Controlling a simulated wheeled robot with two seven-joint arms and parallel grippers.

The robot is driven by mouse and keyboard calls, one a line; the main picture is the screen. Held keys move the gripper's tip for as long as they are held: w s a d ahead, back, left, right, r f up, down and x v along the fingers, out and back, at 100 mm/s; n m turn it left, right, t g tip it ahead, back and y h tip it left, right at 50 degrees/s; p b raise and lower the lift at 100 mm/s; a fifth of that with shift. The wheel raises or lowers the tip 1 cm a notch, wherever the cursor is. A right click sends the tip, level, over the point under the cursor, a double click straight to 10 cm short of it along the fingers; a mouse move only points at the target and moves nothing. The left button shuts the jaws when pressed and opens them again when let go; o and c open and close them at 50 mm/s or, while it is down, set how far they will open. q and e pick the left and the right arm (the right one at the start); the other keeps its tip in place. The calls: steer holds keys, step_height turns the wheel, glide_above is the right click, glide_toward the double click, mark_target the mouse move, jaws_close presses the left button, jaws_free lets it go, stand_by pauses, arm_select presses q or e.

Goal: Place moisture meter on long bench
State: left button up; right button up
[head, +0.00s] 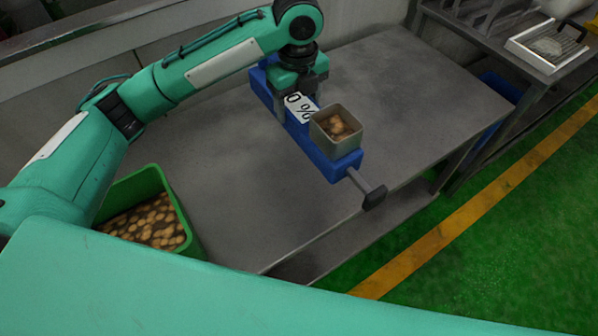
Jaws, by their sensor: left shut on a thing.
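The fingertips are partly hidden by the wrist and the meter. The meter is over the grey long bench (420,85); I cannot tell whether it touches the top. My right gripper is not in view.
A green crate (183,215) of round brown produce stands at the bench's left end. Another table (490,42) at the upper right holds a white tray (547,44). Bare bench top lies left and right of the meter. Green floor with a yellow line (470,212) is at right.

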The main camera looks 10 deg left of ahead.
arm_select(q)
step_height(320, 180, down, 20)
steer(key=shift+r+p, duration=0.15)
steer(key=shift+p, duration=1)
steer(key=o, duration=1.5)
steer(key=shift+r+b, duration=1)
steer(key=shift+r, duration=4.95)
